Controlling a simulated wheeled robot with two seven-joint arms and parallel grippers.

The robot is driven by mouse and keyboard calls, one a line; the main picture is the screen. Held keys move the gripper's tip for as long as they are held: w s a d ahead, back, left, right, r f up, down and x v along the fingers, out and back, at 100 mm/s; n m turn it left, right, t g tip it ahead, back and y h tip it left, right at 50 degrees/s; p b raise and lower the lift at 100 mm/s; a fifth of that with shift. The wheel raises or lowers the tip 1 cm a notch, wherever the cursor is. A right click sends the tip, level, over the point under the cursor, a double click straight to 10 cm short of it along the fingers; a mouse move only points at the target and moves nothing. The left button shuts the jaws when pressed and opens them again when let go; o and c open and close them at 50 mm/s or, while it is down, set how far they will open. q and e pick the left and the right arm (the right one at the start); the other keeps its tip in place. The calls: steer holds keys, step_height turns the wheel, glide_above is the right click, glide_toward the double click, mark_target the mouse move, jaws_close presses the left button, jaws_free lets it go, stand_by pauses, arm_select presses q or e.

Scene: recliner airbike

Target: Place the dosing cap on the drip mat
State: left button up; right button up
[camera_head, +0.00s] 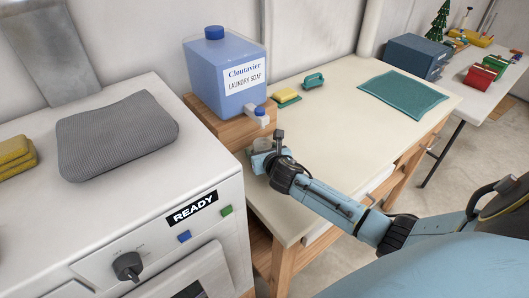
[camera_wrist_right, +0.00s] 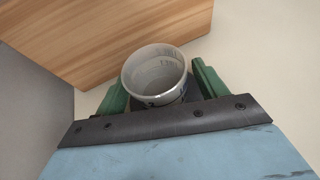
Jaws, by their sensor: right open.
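The dosing cap (camera_wrist_right: 154,76) is a small clear-grey cup with markings inside, standing upright on the counter beside the wooden block. In the head view the cap (camera_head: 262,144) is partly hidden by my right gripper (camera_head: 264,155). In the right wrist view the green fingers of my right gripper (camera_wrist_right: 160,85) stand on both sides of the cap, open, with a gap visible on the right. The drip mat (camera_head: 403,96) is a flat teal mat at the far right of the counter, with nothing on it. My left gripper is not in view.
A blue laundry soap jug (camera_head: 225,75) with a spout stands on a wooden block (camera_head: 205,117) close to my right gripper. A yellow sponge (camera_head: 286,95) and a teal brush (camera_head: 314,80) lie toward the wall. The middle of the counter (camera_head: 350,125) is clear.

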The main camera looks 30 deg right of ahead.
steer(key=p+v, duration=0.2)
steer(key=v, duration=0.9)
steer(key=shift+s+a+r, duration=0.1)
steer(key=shift+s+r, duration=0.1)
steer(key=shift+s, duration=0.3)
